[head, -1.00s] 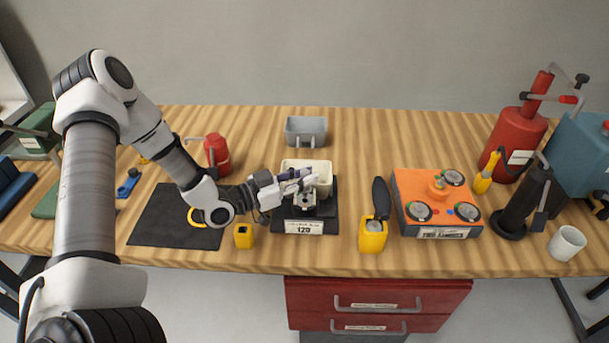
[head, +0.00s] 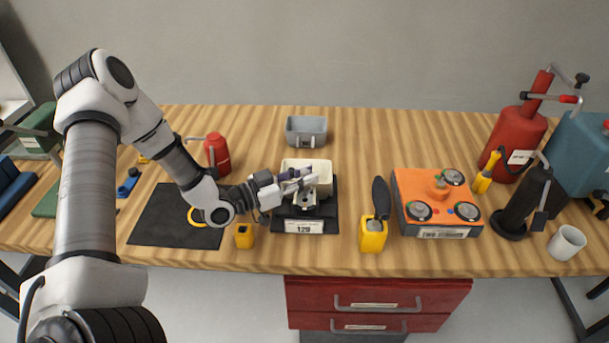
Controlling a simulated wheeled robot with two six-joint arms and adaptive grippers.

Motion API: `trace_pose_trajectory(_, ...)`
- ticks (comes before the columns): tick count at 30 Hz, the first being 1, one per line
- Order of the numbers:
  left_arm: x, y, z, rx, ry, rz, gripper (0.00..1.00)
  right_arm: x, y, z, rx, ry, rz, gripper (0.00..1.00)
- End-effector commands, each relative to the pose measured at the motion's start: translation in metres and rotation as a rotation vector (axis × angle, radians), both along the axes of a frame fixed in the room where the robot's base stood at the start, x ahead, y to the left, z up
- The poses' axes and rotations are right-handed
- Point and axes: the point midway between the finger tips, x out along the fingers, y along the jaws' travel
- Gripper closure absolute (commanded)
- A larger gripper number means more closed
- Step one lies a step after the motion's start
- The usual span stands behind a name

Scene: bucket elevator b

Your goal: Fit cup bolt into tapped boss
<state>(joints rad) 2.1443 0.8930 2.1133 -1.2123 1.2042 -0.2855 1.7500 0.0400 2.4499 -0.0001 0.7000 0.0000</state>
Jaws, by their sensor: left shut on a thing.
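My left gripper (head: 300,182) is shut at the black fixture (head: 330,214) labelled 129, just in front of a cream elevator cup (head: 318,164) that stands on it. What the jaws hold is too small to make out; it may be the cup bolt. A grey metal block with a dark hole (head: 306,199) sits on the fixture right below the fingers and may be the tapped boss. I cannot tell whether the held thing touches it. My right gripper is not in view.
A grey cup (head: 306,131) stands behind the fixture. A yellow block (head: 244,236) is to its left, and a yellow holder with a black handle (head: 373,236) to its right. An orange box (head: 437,205) stands farther right. A black mat (head: 165,228) lies at left.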

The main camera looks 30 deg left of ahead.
Motion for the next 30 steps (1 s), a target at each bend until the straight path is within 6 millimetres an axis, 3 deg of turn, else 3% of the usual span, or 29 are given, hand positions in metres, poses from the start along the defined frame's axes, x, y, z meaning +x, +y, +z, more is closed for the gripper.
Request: trace_pose_trajectory(30, 0.000, 0.000, -0.027, 0.000, 0.000, 0.000, 1.00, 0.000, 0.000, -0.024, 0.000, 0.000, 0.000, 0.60)
